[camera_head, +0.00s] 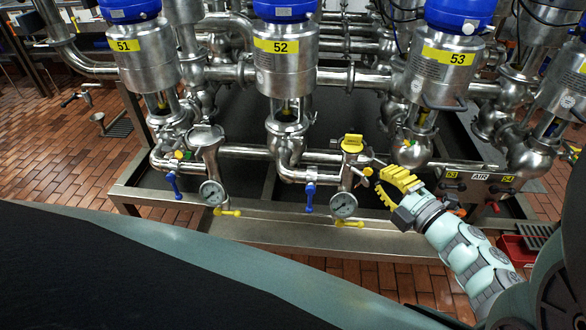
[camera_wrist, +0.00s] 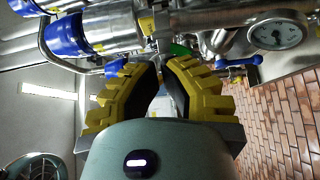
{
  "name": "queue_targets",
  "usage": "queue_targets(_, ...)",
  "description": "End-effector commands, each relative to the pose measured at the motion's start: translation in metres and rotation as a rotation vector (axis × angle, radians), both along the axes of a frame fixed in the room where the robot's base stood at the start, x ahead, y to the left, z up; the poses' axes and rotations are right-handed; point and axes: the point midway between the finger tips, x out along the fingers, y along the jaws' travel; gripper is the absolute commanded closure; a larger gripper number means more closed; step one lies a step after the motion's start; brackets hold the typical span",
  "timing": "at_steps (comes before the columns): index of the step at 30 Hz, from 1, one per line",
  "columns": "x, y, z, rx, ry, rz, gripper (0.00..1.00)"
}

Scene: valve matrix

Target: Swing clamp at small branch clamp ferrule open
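A small branch (camera_head: 351,158) with a yellow-topped fitting (camera_head: 352,142) rises beside the gauge below tank 52. My gripper (camera_head: 386,178) with yellow ribbed fingers is just right of this part. In the wrist view, my gripper (camera_wrist: 164,62) has its fingertips a narrow gap apart, with small metal fittings (camera_wrist: 161,43) in line with the gap. Whether the fingers touch the clamp, and the state of its swing part, cannot be made out.
A pressure gauge (camera_head: 343,205) with a yellow handle (camera_head: 349,224) hangs below the branch. A blue valve handle (camera_head: 309,198) is to its left. The AIR panel (camera_head: 480,177) and a red tray (camera_head: 518,249) are to the right. Pipes crowd the space behind.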

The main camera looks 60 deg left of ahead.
Motion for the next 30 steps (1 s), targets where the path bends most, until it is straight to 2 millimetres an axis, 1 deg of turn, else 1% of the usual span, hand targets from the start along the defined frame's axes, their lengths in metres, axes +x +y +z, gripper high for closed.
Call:
queue_targets(1, 0.0, 0.009, 0.001, 0.002, -0.001, 0.006, 1.0)
queue_targets(3, 0.001, 0.016, 0.001, 0.0, -0.001, 0.004, 1.0)
queue_targets(8, 0.001, 0.024, -0.001, -0.002, 0.001, 0.002, 1.0)
queue_targets(20, 0.001, 0.024, -0.001, -0.002, 0.0, 0.006, 1.0)
queue_targets(30, 0.006, 0.022, -0.001, 0.0, -0.002, 0.057, 1.0)
